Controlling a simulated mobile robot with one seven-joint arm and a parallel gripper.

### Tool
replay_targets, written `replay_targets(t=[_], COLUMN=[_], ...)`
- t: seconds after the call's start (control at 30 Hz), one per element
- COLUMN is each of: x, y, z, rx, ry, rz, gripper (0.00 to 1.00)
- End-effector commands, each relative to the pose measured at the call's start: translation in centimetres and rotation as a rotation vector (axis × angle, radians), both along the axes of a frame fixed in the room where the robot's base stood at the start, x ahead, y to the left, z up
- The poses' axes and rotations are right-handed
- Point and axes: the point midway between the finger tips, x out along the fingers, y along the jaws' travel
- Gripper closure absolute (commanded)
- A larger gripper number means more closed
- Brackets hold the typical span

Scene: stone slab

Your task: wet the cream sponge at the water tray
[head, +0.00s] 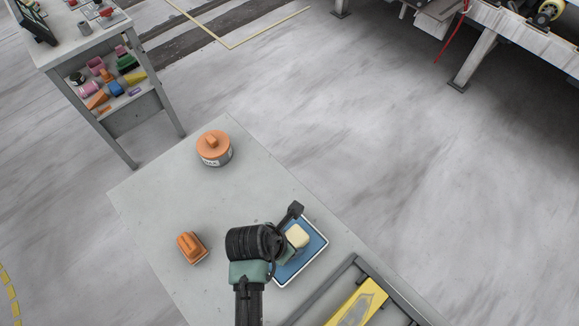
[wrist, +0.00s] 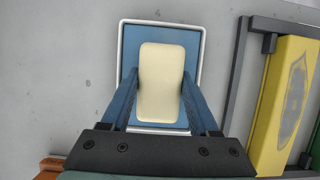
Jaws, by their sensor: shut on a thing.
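The cream sponge (wrist: 161,82) is a pale rounded block. My gripper (wrist: 160,95) is shut on it, with one blue finger at each long side. The sponge is over the water tray (wrist: 196,36), a blue tray with a white rim. In the head view the sponge (head: 298,236) shows beside my gripper (head: 290,233), inside the outline of the tray (head: 315,254). My wrist hides the tray's left part there. I cannot tell whether the sponge touches the tray's bottom or hangs just above it.
A dark frame (head: 355,262) with a yellow block (head: 362,305) lies right of the tray. An orange-lidded tin (head: 214,150) stands at the slab's far end. An orange block (head: 191,247) lies left of my wrist. The slab (head: 165,195) is clear between them.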

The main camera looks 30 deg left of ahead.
Motion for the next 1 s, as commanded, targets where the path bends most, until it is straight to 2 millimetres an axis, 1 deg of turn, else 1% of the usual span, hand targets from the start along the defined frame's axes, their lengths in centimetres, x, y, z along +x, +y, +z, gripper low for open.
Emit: replay_targets(t=[1.0], x=[0.0], y=[0.0], z=[-1.0], rx=[0.001], ry=[-0.001], rz=[-0.001], gripper=[0.83])
